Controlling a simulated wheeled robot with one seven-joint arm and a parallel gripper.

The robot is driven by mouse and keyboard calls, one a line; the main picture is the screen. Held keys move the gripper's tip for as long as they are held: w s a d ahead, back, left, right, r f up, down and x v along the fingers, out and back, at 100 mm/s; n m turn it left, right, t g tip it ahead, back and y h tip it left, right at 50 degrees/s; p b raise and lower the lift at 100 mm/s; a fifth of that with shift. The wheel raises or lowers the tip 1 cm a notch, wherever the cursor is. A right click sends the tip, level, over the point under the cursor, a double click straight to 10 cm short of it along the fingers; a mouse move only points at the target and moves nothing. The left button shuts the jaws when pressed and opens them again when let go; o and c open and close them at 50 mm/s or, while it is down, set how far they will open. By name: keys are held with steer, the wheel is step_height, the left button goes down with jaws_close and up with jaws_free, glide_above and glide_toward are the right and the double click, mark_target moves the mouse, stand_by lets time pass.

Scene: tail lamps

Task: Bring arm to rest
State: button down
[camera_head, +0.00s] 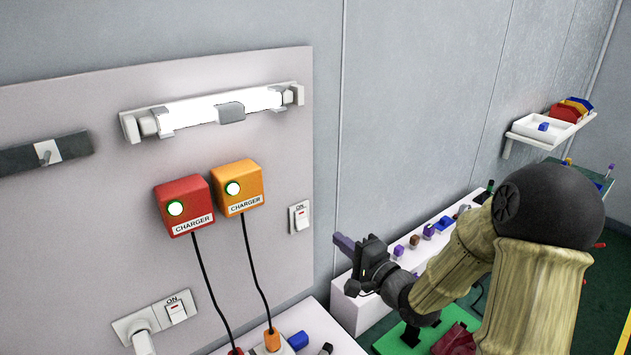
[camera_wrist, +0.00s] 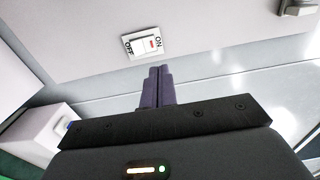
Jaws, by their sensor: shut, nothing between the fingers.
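My arm reaches in from the right of the head view, bent at a dark rounded joint. My gripper (camera_head: 344,243) points left toward the wall panel, in free air in front of the grey wall and the white bench. In the wrist view, the two purple fingers of my gripper (camera_wrist: 161,72) lie side by side, shut with nothing between them. Beyond the fingertips in that view is a white wall switch (camera_wrist: 142,44) marked ON and OFF. I cannot tell the exact gap to it, but the fingers look apart from it.
The wall panel (camera_head: 60,230) carries a lit tube lamp (camera_head: 225,105), a red charger (camera_head: 184,205), an orange charger (camera_head: 238,187) and a wall switch (camera_head: 300,216). A white bench (camera_head: 345,310) with several small items lies below my gripper. A shelf (camera_head: 540,128) hangs at the right.

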steer(key=s+d+f+n+g+h, duration=0.4)
steer(key=d+f+n+g+h, duration=0.15)
steer(key=f+h, duration=0.2)
steer(key=s+d+n+g+h, duration=0.1)
steer(key=s+n+g, duration=0.1)
steer(key=s, duration=0.6)
steer(key=s+d+f+n+g+h, duration=0.1)
steer(key=s+n+g+h, duration=0.1)
steer(key=s, duration=0.6)
steer(key=n+g, duration=0.1)
steer(key=g, duration=0.1)
steer(key=shift+f+g, duration=0.3)
steer(key=shift+g, duration=0.05)
